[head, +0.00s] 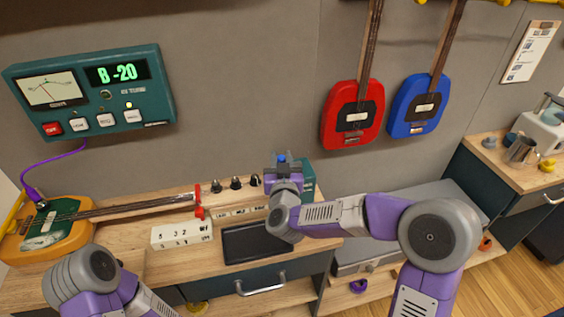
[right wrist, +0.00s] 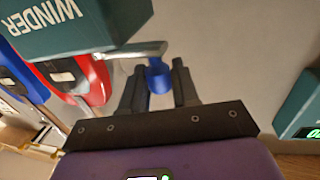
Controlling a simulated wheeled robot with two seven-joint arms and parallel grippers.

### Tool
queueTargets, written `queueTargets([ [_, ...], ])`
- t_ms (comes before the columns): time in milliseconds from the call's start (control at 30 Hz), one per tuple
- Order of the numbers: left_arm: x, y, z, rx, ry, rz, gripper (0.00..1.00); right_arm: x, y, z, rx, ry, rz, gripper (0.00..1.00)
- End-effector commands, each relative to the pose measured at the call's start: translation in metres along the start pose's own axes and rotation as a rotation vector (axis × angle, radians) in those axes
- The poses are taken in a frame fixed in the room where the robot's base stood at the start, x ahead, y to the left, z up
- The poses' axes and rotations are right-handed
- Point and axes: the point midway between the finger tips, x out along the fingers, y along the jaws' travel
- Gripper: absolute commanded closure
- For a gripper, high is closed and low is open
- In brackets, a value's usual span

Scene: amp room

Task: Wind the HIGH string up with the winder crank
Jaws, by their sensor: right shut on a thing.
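My right gripper (head: 284,166) is shut on the blue knob (head: 282,158) of the winder crank, at the back right of the bench. In the right wrist view the blue knob (right wrist: 158,80) sits between the two dark fingers, at the end of a grey crank arm (right wrist: 137,50). The teal winder box (right wrist: 75,22) reads "WINDER"; in the head view the winder (head: 308,178) is partly hidden behind my gripper. The orange guitar (head: 40,238) lies on the bench at the left, its neck pointing right. My left gripper is out of view.
The teal tuner (head: 90,92) on the wall reads "B -20". Black knobs (head: 235,184), a white lettered box (head: 182,235) and a dark tray (head: 228,259) are on the bench. Red (head: 352,115) and blue (head: 419,104) guitars hang on the wall.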

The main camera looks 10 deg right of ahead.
Motion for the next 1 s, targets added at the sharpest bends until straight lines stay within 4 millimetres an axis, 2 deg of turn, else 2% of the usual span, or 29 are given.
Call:
queueTargets([
  [400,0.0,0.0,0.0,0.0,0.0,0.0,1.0,0.001,0.0,-0.001,0.001,0.002,0.005,1.0],
  [433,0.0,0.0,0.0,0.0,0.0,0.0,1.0,0.001,0.0,-0.001,0.001,0.002,0.005,0.66],
  [533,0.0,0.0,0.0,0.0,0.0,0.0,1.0,0.001,0.0,-0.001,0.001,0.002,0.005,0.5],
  [833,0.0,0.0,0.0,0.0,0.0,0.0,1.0,-0.001,0.0,-0.001,0.0,0.001,0.004,0.5],
  [1000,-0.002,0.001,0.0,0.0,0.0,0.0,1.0,-0.016,-0.001,-0.002,-0.002,0.001,0.002,0.5],
])
